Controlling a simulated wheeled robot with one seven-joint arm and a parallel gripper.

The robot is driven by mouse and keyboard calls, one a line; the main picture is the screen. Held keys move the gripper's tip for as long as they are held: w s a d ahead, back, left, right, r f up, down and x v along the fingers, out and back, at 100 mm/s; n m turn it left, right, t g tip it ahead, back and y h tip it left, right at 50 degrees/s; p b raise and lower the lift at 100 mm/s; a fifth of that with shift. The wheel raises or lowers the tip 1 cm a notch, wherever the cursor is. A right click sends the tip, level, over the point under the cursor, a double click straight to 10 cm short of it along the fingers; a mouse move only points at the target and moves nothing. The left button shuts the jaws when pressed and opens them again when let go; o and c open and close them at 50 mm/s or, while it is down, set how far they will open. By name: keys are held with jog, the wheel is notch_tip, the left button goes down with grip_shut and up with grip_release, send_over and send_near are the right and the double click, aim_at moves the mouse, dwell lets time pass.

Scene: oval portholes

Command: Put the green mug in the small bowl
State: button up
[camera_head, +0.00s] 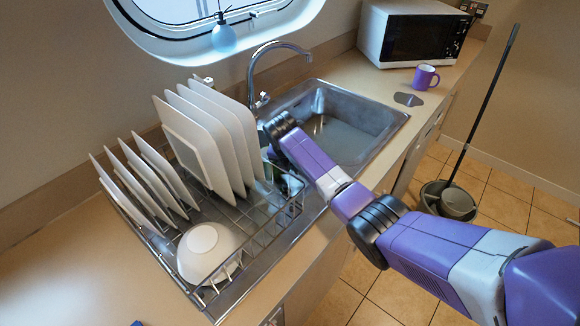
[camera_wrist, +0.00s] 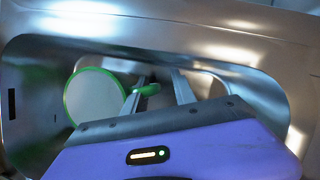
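The green mug (camera_wrist: 96,97) shows in the wrist view as a pale round opening with a green rim, inside the metal sink. Its green handle (camera_wrist: 149,89) points right, across the left finger and into the gap between the fingers. My gripper (camera_wrist: 158,82) is open, with its fingers apart; whether a finger touches the handle I cannot tell.
White plates (camera_head: 205,140) stand upright in the wire dish rack (camera_head: 272,222), close to my arm. A faucet (camera_head: 270,48) rises behind the sink (camera_head: 372,118). A purple mug (camera_head: 425,77) stands by the microwave (camera_head: 415,35). The counter between sink and microwave is mostly clear.

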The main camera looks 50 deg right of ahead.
jog(key=v, duration=1.2)
jog(key=shift+b, duration=0.35)
jog(key=shift+r, duration=0.1)
jog(key=shift+s, duration=0.1)
